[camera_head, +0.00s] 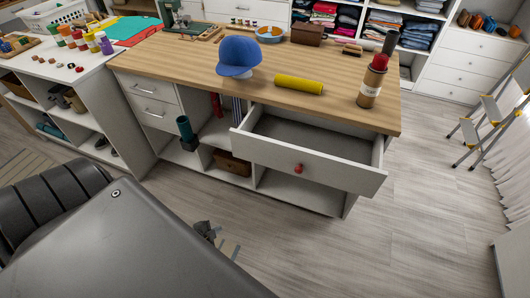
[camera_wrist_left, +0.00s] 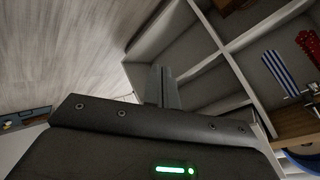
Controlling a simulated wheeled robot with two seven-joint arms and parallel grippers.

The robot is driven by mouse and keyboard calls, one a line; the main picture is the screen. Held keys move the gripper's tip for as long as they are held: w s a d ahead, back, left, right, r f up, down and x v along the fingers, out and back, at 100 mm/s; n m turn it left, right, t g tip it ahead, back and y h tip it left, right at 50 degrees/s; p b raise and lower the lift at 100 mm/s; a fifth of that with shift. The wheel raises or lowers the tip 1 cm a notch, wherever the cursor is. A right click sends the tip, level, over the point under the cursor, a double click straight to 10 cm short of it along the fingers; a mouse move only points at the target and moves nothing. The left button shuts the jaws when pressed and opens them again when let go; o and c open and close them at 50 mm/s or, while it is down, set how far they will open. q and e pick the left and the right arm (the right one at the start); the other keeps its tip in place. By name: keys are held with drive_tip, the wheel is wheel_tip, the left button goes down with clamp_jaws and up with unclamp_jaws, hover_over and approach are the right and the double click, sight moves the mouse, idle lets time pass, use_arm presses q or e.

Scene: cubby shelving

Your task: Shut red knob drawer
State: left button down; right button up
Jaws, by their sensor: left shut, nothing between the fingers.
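The drawer with the red knob (camera_head: 298,168) is pulled well out of the wood-topped unit, under the right part of its top. Its white front (camera_head: 340,172) faces me, and its grey inside (camera_head: 310,138) looks empty. My left gripper (camera_head: 228,248) is low over the floor, in front of and to the left of the drawer, apart from the knob. It is partly hidden behind my dark arm. In the left wrist view its fingers (camera_wrist_left: 165,86) are together with nothing between them. I cannot make out the knob there. My right gripper is not in view.
The wooden top (camera_head: 180,65) holds a blue cap (camera_head: 238,56), a yellow roll (camera_head: 298,84) and a brown bottle with a red top (camera_head: 372,82). Open cubbies below hold a brown box (camera_head: 232,163). A stepladder (camera_head: 490,120) stands right. The floor before the drawer is clear.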

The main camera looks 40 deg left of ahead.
use_arm(q)
drive_tip(key=w+a+r+m+t+h+b, duration=0.1)
drive_tip(key=w+a+r+m+t+h, duration=0.2)
drive_tip(key=w+r, duration=0.4)
drive_tip(key=m+t+h+b, duration=0.25)
drive_tip(key=m+h, duration=0.35)
drive_tip(key=m, duration=0.5)
approach(273, 158)
drive_tip(key=s, duration=0.7)
drive_tip(key=w+d+b, duration=0.1)
drive_tip(key=w, duration=0.3)
drive_tip(key=w+d+b, duration=0.1)
drive_tip(key=w+b, duration=0.1)
drive_tip(key=w, duration=0.1)
drive_tip(key=w+d+b, duration=0.1)
drive_tip(key=w, duration=0.3)
drive_tip(key=shift+w+f+b, duration=0.25)
drive_tip(key=shift+w+b, duration=0.05)
drive_tip(key=shift+b, duration=0.05)
drive_tip(key=shift+w+r, duration=0.1)
drive_tip(key=shift+w, duration=0.1)
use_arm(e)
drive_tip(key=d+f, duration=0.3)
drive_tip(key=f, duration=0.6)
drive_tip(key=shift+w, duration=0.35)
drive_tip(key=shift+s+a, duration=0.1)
